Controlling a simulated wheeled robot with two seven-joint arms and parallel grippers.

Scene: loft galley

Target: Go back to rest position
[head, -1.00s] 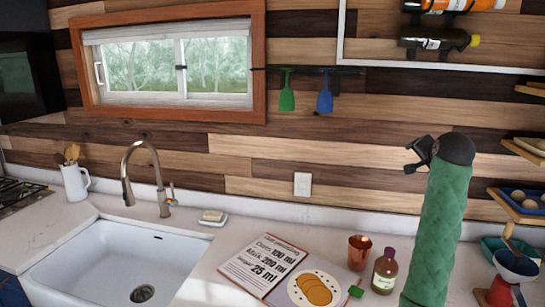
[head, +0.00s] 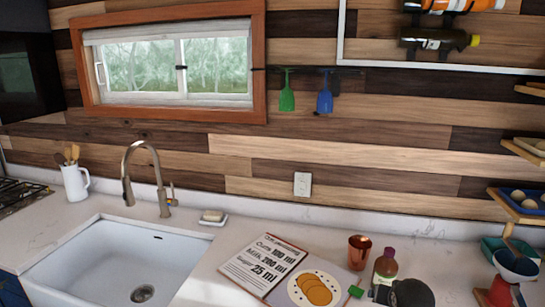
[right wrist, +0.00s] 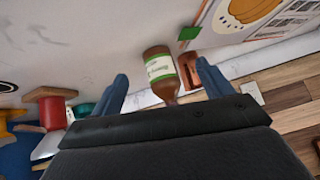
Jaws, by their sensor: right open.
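My right gripper (head: 381,293) shows at the bottom edge of the head view, low in front of a brown bottle (head: 385,268) with a green and white label. In the right wrist view its two blue-grey fingers (right wrist: 160,72) are spread apart with nothing held. The bottle (right wrist: 160,70) appears beyond and between them there; whether they touch it cannot be told. Most of my right arm is out of the head view. My left gripper is in neither view.
A copper cup (head: 359,252) and an open recipe book (head: 265,265) lie left of the bottle on the counter. The sink (head: 120,262) and faucet (head: 150,175) are at left.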

